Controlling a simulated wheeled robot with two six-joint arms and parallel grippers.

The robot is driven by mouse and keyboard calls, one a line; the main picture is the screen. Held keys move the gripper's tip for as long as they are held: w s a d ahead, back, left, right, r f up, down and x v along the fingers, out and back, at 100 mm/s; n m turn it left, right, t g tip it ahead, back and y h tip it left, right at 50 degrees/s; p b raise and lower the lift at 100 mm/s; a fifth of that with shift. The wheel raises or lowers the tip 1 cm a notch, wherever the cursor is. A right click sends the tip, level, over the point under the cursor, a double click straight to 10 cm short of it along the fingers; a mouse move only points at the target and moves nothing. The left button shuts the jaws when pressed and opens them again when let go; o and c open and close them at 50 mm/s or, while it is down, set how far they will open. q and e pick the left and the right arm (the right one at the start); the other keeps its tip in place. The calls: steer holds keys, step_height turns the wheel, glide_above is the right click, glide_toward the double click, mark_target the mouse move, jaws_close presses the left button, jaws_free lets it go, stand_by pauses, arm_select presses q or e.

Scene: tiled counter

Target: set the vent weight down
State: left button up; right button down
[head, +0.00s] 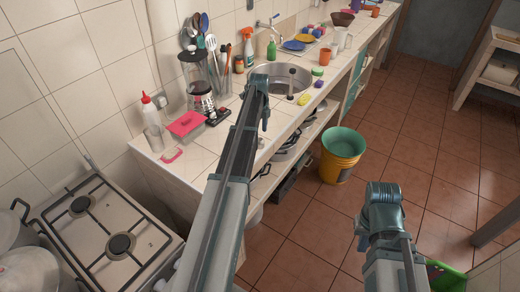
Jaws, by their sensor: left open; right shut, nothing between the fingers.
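I cannot make out the vent weight in the head view; it may be hidden or too small to see. My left gripper (265,119) is at the far end of the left arm, over the counter near the front of the sink. It is open, and I see nothing held in it. My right gripper (383,193) is over the floor at the lower right, away from the counter. It is shut and empty.
A gas stove (108,234) and pale pots (32,270) are at the lower left. A blender (197,85), a red-capped bottle (151,107) and a pink box (186,124) stand on the tiled counter (205,147). A yellow bucket (338,165) stands on the floor.

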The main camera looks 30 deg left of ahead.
mark_target(260, 139)
arm_select(q)
steer(key=shift+f, duration=0.1)
step_height(260, 139, down, 5)
steer(key=b, duration=0.5)
steer(key=shift+d+f, duration=0.15)
steer(key=shift+f, duration=0.05)
steer(key=shift+r, duration=0.15)
steer(key=shift+c, duration=0.2)
jaws_close()
